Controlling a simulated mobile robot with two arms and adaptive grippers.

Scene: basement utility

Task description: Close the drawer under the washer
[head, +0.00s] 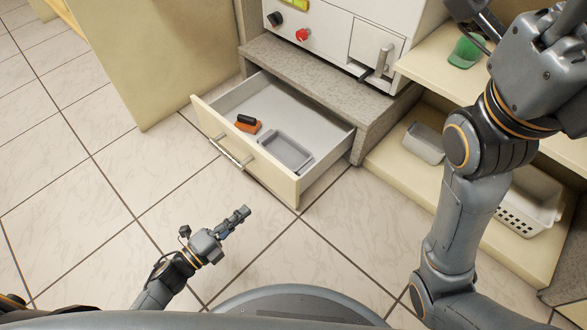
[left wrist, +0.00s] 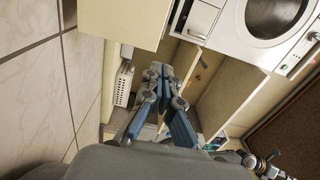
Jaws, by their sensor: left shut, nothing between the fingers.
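The drawer (head: 274,178) under the white washer (head: 335,32) stands open, pulled out from the grey stone-look base (head: 310,75). It has a cream front with a silver bar handle (head: 230,152). An orange and black brush (head: 248,125) and a grey tray (head: 284,150) lie inside it. My left gripper (head: 240,216) is shut and empty, low in front of the drawer and apart from its front. Its closed fingers also show in the left wrist view (left wrist: 158,72). My right arm is raised at the right; only part of its gripper shows at the top edge, its fingers unclear.
Cream shelves (head: 400,165) stand right of the drawer, holding a grey bin (head: 425,143), a white basket (head: 530,203) and a green cap (head: 468,52). A cream panel (head: 165,60) stands to the left. The tiled floor before the drawer is clear.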

